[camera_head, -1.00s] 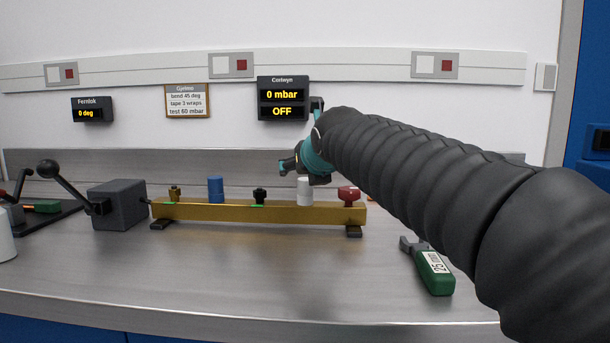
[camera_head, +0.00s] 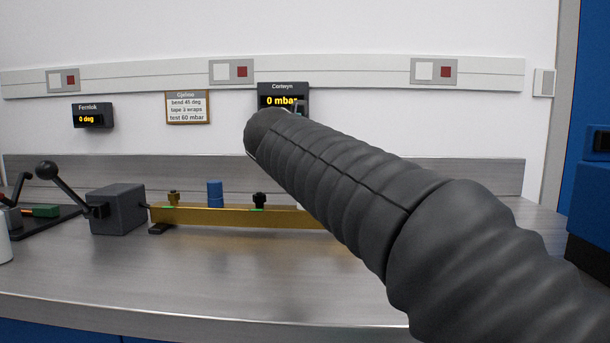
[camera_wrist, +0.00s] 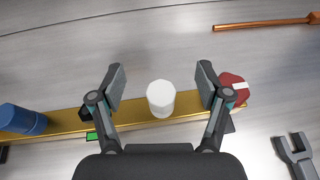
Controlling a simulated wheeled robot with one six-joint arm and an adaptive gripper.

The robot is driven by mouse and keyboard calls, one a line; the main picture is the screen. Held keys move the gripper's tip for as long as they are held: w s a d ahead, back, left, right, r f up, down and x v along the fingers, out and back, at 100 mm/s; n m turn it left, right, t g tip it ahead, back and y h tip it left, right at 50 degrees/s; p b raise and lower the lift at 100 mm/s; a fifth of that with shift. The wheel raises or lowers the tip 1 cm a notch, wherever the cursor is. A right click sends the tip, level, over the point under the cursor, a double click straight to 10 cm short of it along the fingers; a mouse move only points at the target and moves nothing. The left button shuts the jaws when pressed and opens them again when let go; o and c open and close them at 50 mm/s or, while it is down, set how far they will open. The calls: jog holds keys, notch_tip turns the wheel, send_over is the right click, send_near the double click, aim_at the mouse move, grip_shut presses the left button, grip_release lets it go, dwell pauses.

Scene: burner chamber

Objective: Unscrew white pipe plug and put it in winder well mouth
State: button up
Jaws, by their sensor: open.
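The white pipe plug (camera_wrist: 161,99) stands on the brass bar (camera_wrist: 70,128) in the wrist view, seen from above. It shows between the two fingers of my gripper (camera_wrist: 161,84), with a gap on either side. My gripper is open and empty above the bar; the height of its tips over the plug is hard to tell. In the head view the brass bar (camera_head: 235,215) is partly covered by my arm, which hides the white plug and my gripper. I cannot make out a winder well mouth in either view.
A red knob (camera_wrist: 232,88) sits close to my right finger and a blue cap (camera_wrist: 22,119) is at left. A wrench head (camera_wrist: 294,152) and a copper rod (camera_wrist: 265,23) lie on the bench. A grey box (camera_head: 118,208) with a lever adjoins the bar. The front bench is clear.

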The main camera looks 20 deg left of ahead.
jog(key=shift+a+r+m+h+p, duration=0.25)
jog(key=shift+m+h+p, duration=0.3)
jog(key=shift+h, duration=0.15)
jog(key=m+h, duration=0.4)
jog(key=shift+w+d+f+g+h, duration=0.1)
jog(key=shift+f+g+h, duration=0.15)
jog(key=shift+g+h, duration=0.15)
jog(key=shift+d+m+g+h, duration=0.1)
jog(key=shift+m+g+h, duration=0.3)
jog(key=shift+m+h, duration=0.5)
jog(key=shift+f+b, duration=0.55)
jog(key=shift+f, duration=1.15)
